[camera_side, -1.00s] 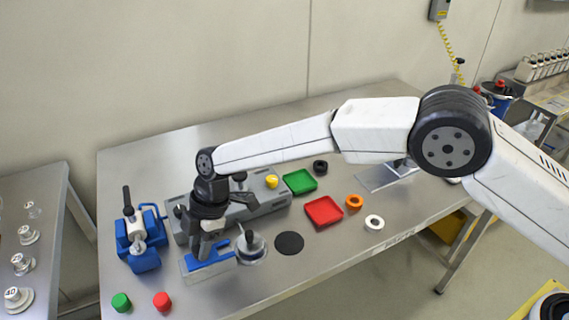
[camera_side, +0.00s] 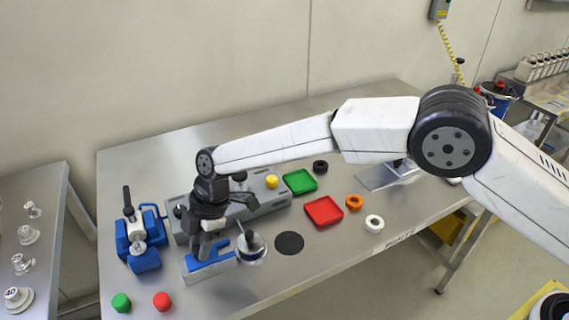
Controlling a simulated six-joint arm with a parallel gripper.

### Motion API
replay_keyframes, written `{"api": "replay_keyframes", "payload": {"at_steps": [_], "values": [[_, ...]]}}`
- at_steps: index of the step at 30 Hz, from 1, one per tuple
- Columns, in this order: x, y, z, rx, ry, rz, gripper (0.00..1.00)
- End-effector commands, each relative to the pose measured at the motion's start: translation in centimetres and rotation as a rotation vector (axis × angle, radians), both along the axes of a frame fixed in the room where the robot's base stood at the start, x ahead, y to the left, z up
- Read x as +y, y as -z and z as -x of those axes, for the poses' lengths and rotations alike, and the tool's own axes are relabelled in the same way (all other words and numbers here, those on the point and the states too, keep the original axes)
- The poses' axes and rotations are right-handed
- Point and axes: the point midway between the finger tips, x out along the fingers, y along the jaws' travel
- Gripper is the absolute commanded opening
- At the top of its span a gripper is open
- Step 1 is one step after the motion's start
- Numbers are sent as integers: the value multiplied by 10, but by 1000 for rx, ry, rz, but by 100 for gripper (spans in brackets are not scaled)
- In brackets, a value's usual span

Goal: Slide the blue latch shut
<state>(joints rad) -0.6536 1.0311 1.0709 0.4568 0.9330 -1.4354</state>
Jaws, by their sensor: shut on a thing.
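The blue latch (camera_side: 221,255) is a low blue bar on a grey metal base (camera_side: 207,272) near the front left of the table. My gripper (camera_side: 206,250) points down over the latch and is shut on it. The fingers hide part of the latch, and I cannot tell how far the bar is slid along its base.
A grey block with knobs (camera_side: 265,196) stands behind my gripper. A blue clamp device (camera_side: 142,245) stands to the left. A round metal piece (camera_side: 251,248) is close on the right. Red (camera_side: 162,301) and green (camera_side: 121,302) pieces lie in front.

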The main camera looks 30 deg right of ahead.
Motion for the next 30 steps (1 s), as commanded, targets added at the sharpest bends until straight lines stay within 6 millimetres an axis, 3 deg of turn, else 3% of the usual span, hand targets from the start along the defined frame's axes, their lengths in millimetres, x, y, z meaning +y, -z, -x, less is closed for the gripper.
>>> {"api": "replay_keyframes", "payload": {"at_steps": [14, 30], "values": [[-3, -1, -1, -1, 0, -1, 0], [-50, 0, -1, -1, 2, 2, 0]]}}
